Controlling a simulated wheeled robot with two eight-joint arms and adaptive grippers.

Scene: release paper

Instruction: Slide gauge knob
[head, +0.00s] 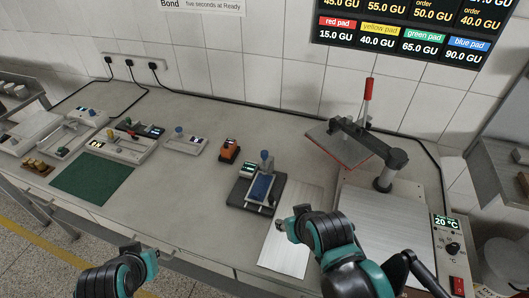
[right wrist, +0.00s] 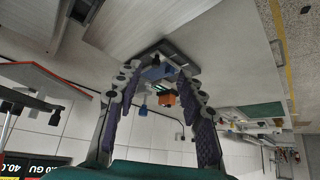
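A gauge-like device with a dark base (head: 240,197), a blue plate, a small lit display (head: 248,170) and an upright blue knob (head: 264,157) stands mid-bench in the head view. It also shows between the fingers in the right wrist view, where its dark base (right wrist: 181,56) is partly covered. My right gripper (head: 285,226) is in front and right of it, apart from it. In the right wrist view my right gripper (right wrist: 160,72) is open, with nothing between its fingers. My left gripper (head: 136,247) is low at the bench's front edge; its fingers are not clear.
An orange box (head: 229,150) and a small grey device with a blue knob (head: 184,142) stand left of the gauge. A green mat (head: 91,178) and several devices lie farther left. A heat press with a red-handled arm (head: 368,90) and control box (head: 448,245) is right.

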